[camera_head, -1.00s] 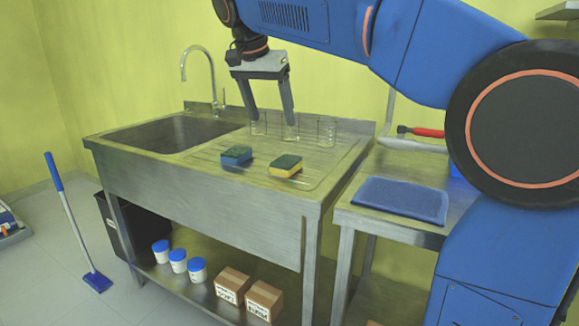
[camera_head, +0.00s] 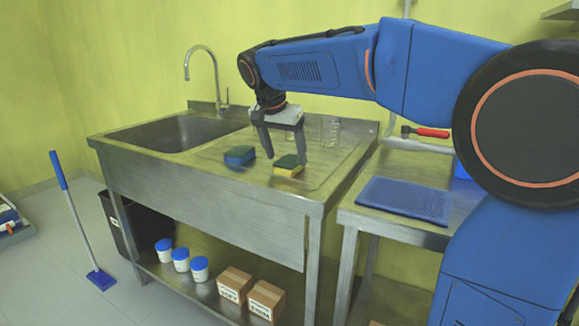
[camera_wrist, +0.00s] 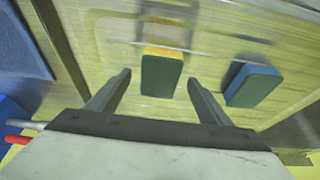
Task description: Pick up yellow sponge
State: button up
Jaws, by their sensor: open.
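The yellow sponge (camera_head: 288,166) has a dark green top and lies on the steel drainboard of the sink unit. In the wrist view the yellow sponge (camera_wrist: 162,73) shows its green face, with a yellow edge at the far end. My gripper (camera_head: 286,160) is open, its fingers pointing down above and around the sponge's position. In the wrist view my gripper (camera_wrist: 158,80) has one finger on each side of the sponge, with gaps on both sides. Whether the fingertips are level with the sponge I cannot tell.
A blue sponge (camera_head: 239,156) with a green top lies just left of the yellow one, close outside a finger in the wrist view (camera_wrist: 252,85). Glass beakers (camera_head: 330,130) stand behind. The sink basin (camera_head: 175,133) is to the left, a blue mat (camera_head: 404,200) to the right.

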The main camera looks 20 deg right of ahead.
aim_at(287, 162)
jog(key=shift+x, duration=1)
jog(key=c, duration=1.2)
notch_tip(287, 162, up, 10)
jog(key=o, duration=0.4)
jog(key=shift+c, duration=1.2)
